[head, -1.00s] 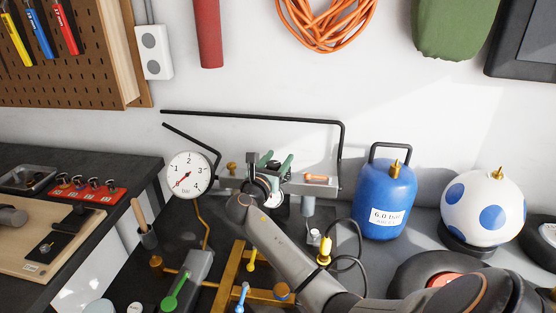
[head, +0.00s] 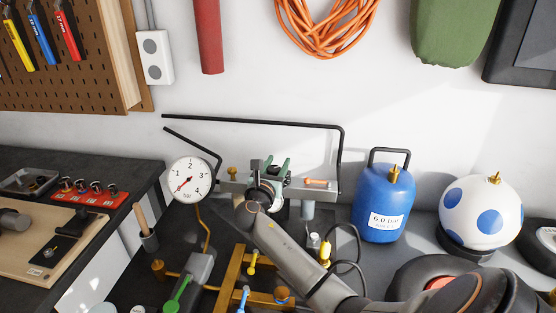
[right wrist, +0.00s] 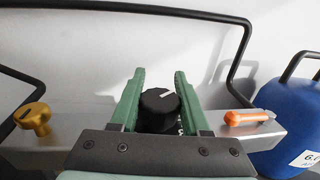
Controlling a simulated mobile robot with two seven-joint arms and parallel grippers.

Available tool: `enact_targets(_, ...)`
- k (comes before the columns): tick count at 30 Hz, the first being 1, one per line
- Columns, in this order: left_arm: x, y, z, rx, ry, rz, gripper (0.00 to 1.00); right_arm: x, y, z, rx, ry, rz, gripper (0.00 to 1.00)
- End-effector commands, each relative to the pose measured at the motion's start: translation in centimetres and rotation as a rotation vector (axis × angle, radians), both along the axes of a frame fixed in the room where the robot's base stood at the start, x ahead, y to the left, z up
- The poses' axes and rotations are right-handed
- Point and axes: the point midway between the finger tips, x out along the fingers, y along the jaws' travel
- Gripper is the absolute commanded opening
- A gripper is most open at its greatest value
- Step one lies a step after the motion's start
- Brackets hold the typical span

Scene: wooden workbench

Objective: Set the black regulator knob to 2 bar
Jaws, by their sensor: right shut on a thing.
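The black regulator knob (right wrist: 158,108) shows in the right wrist view, with a white pointer mark slanting to the upper right. The green fingers of my right gripper (right wrist: 160,100) stand on either side of it, shut on it. In the head view my right gripper (head: 278,168) is at the metal panel (head: 325,187), and my wrist largely hides the knob. The round white gauge (head: 191,171) left of the panel is marked in bar. Its red needle points to the lower left, below the 1. My left gripper is not in view.
A yellow knob (right wrist: 33,117) and an orange-handled valve (right wrist: 248,117) sit on the panel either side of my gripper. A black bent rail (head: 260,121) runs behind. A blue tank (head: 381,203) and a spotted white tank (head: 482,212) stand to the right.

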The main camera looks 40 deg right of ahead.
Motion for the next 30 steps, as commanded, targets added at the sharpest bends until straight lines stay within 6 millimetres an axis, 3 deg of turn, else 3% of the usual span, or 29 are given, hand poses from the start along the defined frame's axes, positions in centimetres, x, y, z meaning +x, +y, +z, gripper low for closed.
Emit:
enact_targets(3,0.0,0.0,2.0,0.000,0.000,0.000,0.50,0.1,0.1,0.5,-0.001,0.006,0.080,0.00)
enact_targets(9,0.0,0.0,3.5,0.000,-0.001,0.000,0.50,0.4,0.4,0.2,-0.003,0.007,0.257,0.00)
enact_targets(30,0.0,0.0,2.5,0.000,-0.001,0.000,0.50,1.3,1.9,-0.3,0.000,0.006,0.803,0.00)
